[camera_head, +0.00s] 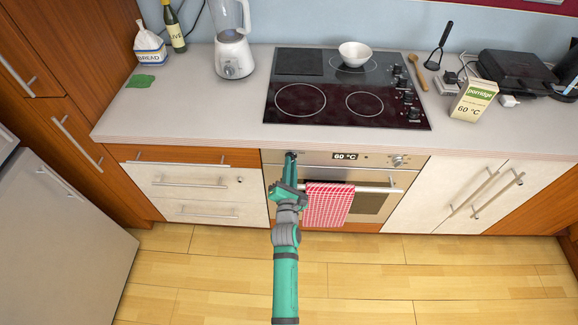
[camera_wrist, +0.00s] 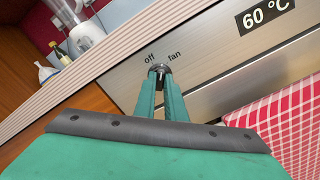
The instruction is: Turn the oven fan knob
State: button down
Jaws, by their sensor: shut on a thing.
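The oven fan knob (camera_wrist: 159,68) is a small dark round knob on the oven's metal panel (camera_wrist: 205,72), with the words "off" and "fan" printed above it in the wrist view. My gripper (camera_wrist: 160,76) is shut on the knob, its two green fingers converging at it and hiding part of it. In the head view my gripper (camera_head: 290,157) reaches the left end of the oven panel, and the knob is mostly hidden there. The display (camera_head: 345,156) on the panel reads 60 °C. I cannot tell exactly where the knob points.
A red checked towel (camera_head: 328,205) hangs on the oven handle (camera_head: 378,189), just right of and below my gripper. A second knob (camera_head: 398,161) is at the panel's right. The countertop edge (camera_head: 200,145) runs above the panel. The wooden floor (camera_head: 190,275) is clear.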

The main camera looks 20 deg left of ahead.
jog(key=c, duration=1.8)
grip_release()
jog(key=shift+s, duration=0.15)
jog(key=shift+s+d, duration=0.15)
jog(key=shift+s, duration=0.2)
jog(key=shift+s+d, duration=0.25)
jog(key=shift+s, duration=0.25)
